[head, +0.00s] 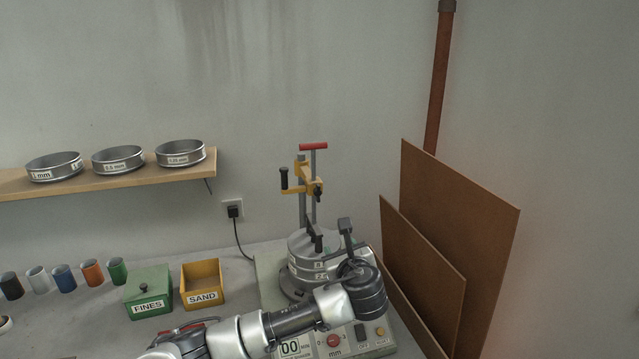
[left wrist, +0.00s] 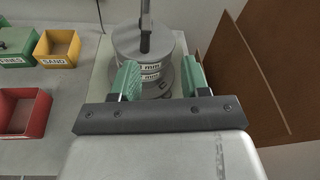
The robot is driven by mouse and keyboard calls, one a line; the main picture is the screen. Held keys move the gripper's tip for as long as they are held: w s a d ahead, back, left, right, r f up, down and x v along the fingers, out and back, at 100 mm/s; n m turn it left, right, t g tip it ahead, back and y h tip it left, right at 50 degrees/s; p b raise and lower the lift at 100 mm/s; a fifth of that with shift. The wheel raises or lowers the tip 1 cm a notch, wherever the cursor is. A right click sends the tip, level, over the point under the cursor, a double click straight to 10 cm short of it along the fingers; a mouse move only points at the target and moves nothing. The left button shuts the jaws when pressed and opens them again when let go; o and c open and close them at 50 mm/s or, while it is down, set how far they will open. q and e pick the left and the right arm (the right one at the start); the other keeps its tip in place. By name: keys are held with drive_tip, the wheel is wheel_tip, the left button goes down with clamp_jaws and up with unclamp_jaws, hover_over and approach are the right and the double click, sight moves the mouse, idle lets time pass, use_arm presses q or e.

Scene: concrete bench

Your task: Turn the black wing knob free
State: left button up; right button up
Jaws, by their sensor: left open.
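A sieve shaker stands on the bench with a grey sieve stack (head: 300,262), also in the left wrist view (left wrist: 150,48). Above it, a yellow clamp bracket (head: 303,187) sits on upright rods. A small black part (head: 318,188) at the bracket's right side looks like the wing knob, but its wings are too small to make out. The knob is not clear in the left wrist view. My left gripper (left wrist: 161,78) is open and empty, its green-padded fingers apart in front of the stack. In the head view it is below the bracket. My right gripper is not in view.
A red-topped T-handle (head: 313,146) and a black grip (head: 284,178) rise near the bracket. A green FINES box (head: 148,292) and yellow SAND box (head: 203,280) stand left. Brown boards (head: 462,235) lean close on the right. A sieve shelf (head: 100,186) is at left.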

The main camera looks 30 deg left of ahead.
sight(319, 188)
use_arm(q)
drive_tip(key=w+a+r+m+y, duration=0.2)
drive_tip(key=a+r+y, duration=0.1)
drive_tip(key=r, duration=0.6)
drive_tip(key=p+x, duration=0.3)
drive_tip(key=x, duration=0.6)
drive_tip(key=shift+s+p, duration=0.15)
drive_tip(key=shift+p, duration=0.15)
drive_tip(key=shift+x, duration=0.8)
